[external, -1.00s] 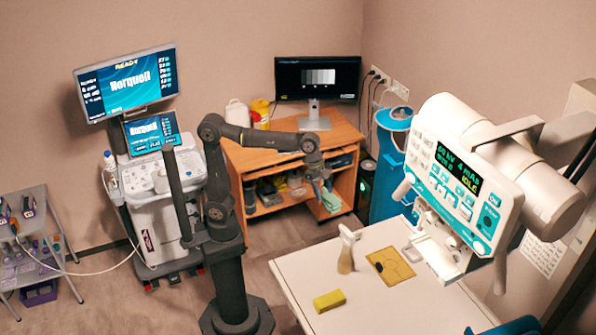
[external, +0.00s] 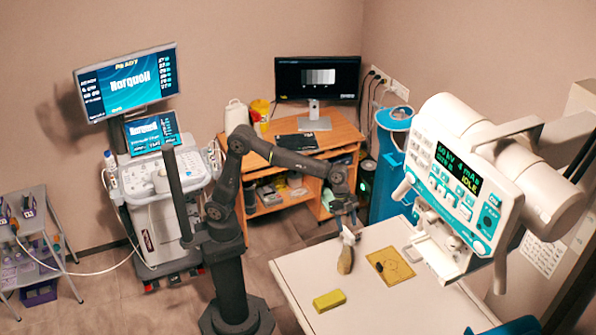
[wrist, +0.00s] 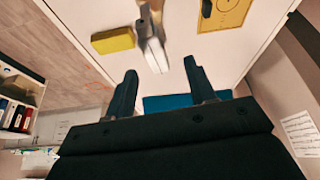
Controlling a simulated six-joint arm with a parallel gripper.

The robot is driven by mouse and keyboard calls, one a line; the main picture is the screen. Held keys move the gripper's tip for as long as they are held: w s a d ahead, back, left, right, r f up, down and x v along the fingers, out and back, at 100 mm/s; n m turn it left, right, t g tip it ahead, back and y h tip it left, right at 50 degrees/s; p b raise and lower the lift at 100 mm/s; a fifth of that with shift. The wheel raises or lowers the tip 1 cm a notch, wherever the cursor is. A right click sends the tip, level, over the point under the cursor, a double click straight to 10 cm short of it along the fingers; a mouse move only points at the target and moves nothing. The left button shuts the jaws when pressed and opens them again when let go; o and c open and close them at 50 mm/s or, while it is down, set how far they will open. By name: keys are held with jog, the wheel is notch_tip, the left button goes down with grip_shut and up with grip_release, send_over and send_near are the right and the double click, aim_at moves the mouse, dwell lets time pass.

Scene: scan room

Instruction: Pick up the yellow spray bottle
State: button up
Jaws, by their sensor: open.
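My gripper (external: 347,222) is open and empty just above the bottle's head in the external view. In the wrist view, my two fingers (wrist: 160,72) are spread apart. The bottle (wrist: 151,42) shows just beyond them, roughly in line with the gap. It appears apart from the fingers, though the exact distance is hard to tell.
A yellow block (external: 329,300) lies on the table in front of the bottle. A tan board (external: 396,262) with a small black object lies to its right. A white imaging unit (external: 470,190) overhangs the table's right side. A wooden desk (external: 285,150) stands behind.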

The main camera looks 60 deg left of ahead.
aim_at(348, 233)
jog(key=shift+x, duration=3.4)
jog(key=shift+s+d, duration=0.15)
jog(key=shift+d, duration=0.05)
grip_shut()
jog(key=shift+r, duration=0.15)
